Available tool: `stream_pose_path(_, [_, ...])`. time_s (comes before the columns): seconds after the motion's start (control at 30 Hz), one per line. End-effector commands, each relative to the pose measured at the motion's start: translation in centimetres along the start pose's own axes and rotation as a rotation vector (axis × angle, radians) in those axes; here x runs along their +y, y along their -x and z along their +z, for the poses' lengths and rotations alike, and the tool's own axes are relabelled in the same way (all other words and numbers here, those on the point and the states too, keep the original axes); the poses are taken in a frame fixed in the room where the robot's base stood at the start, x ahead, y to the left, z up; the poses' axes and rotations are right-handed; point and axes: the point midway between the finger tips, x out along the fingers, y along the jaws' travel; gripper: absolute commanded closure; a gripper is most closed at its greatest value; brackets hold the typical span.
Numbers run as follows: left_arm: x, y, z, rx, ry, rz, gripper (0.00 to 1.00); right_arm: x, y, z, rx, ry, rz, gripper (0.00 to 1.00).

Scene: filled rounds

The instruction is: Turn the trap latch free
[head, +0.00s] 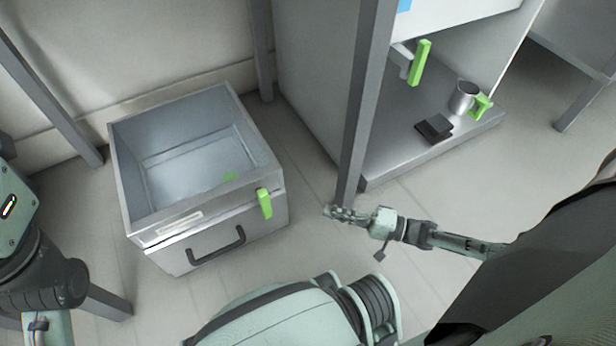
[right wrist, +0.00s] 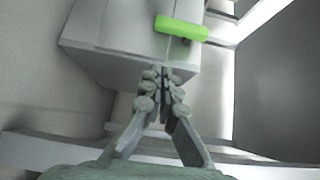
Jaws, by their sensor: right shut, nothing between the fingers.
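The trap appears to be the open-topped grey metal box (head: 175,239) on the floor at the left of the head view. A bright green latch (head: 264,203) stands nearly upright at the right end of its front face. My right gripper (head: 330,211) is to the right of the latch, apart from it, with its fingers pointing towards the box. In the right wrist view the gripper (right wrist: 160,76) is shut and empty, and the green latch (right wrist: 182,28) lies just beyond the fingertips, across a seam. My left gripper is not in view.
The box has a dark handle (head: 216,246) on its front. A grey post (head: 364,105) rises just behind my right gripper. A shelf (head: 400,163) at the right holds a metal mug (head: 463,97) with a green handle and a dark block (head: 434,128). Another green handle (head: 420,62) is above.

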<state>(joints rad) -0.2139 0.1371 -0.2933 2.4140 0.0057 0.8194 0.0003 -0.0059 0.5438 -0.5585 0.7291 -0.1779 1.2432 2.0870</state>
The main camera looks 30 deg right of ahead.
Motion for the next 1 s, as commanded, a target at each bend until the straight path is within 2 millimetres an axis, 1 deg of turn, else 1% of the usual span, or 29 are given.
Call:
stream_pose_path(0.17, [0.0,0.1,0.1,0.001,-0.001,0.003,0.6,-0.1,-3.4,0.0,-0.001,0.001,-0.006,1.0])
stream_pose_path(0.4, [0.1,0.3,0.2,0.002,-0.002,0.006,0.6,0.0,-8.6,0.0,0.0,0.001,-0.006,1.0])
stream_pose_path(0.47, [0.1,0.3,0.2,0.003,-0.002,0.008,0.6,0.0,-9.7,0.0,0.0,0.002,-0.004,1.0])
stream_pose_path(0.5, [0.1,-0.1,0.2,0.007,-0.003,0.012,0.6,-0.1,-10.0,0.8,-0.002,-0.002,-0.003,1.0])
stream_pose_path(0.53, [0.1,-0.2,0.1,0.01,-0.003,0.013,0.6,-0.1,-10.3,1.2,-0.001,-0.002,-0.004,1.0])
stream_pose_path(0.7, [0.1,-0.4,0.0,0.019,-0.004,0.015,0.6,-0.1,-11.6,2.4,0.0,0.0,-0.002,1.0])
stream_pose_path(0.83, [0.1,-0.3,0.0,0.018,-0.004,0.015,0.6,-0.1,-12.0,2.8,0.001,0.001,-0.001,1.0])
stream_pose_path(1.0, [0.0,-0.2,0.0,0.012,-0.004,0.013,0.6,0.0,-12.0,2.8,0.001,0.001,-0.001,1.0])
